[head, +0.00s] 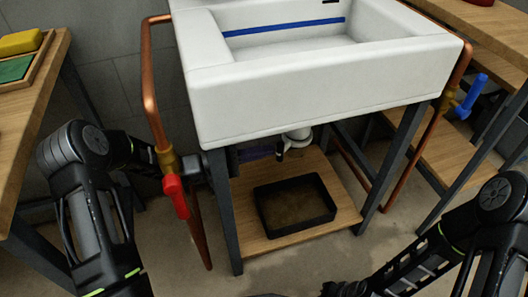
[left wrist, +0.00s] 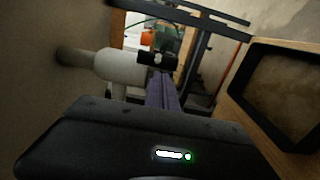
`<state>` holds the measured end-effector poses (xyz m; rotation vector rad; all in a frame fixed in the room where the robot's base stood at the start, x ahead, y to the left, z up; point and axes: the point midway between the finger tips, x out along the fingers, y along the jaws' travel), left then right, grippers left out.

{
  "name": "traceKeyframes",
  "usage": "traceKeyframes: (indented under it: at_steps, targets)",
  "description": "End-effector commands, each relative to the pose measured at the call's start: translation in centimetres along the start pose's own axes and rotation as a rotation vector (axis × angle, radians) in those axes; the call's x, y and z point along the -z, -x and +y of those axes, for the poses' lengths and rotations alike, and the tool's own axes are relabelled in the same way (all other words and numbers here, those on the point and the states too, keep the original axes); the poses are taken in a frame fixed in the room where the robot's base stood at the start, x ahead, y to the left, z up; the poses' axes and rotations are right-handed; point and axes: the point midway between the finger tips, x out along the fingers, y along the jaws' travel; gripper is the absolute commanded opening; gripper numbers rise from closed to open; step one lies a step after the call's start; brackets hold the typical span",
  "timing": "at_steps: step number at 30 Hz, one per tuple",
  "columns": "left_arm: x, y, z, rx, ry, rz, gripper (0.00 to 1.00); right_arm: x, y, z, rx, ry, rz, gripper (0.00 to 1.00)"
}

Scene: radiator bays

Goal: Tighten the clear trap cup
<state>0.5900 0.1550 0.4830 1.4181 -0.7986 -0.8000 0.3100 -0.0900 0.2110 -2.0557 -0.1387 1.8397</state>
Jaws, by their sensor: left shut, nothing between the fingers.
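The white trap fitting (head: 298,136) hangs under the sink, and its white body also shows in the left wrist view (left wrist: 118,66). I cannot make out the clear cup itself. My left gripper (head: 280,151) reaches in under the sink from the left, its dark tips close beside the white fitting. In the left wrist view its purple fingers run together to black tips (left wrist: 157,59) by the white body. It is shut with nothing in it. I cannot tell whether the tips touch the fitting. My right arm is at the lower right, its gripper out of view.
A black tray (head: 296,225) sits on the wooden shelf (head: 244,210) below the trap. The white sink (head: 322,95) overhangs the space. A copper pipe (head: 150,85) with a red-handled valve (head: 175,196) stands at left. A blue-handled valve (head: 472,96) is at right.

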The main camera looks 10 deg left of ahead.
Motion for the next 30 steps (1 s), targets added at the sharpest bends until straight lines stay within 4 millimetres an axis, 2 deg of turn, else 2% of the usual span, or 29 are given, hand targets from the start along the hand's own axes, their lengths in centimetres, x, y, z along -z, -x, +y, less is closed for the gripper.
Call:
traceKeyframes:
  at_steps: [9,15,20,30]
  targets:
    - [0.1,0.1,5.9,0.000,-0.004,0.001,0.00,-0.1,2.7,-0.8,0.000,0.001,-0.011,0.00]
    - [0.0,0.0,8.7,0.000,-0.002,0.000,0.00,-0.2,3.7,-1.1,0.000,0.002,-0.017,0.00]
    - [0.0,0.0,9.3,0.000,0.000,0.001,0.00,-0.3,3.8,-1.1,0.000,0.002,-0.019,0.00]
    - [-0.1,0.0,9.0,0.012,0.011,0.000,0.00,-0.3,3.9,-1.2,0.000,0.002,-0.020,0.00]
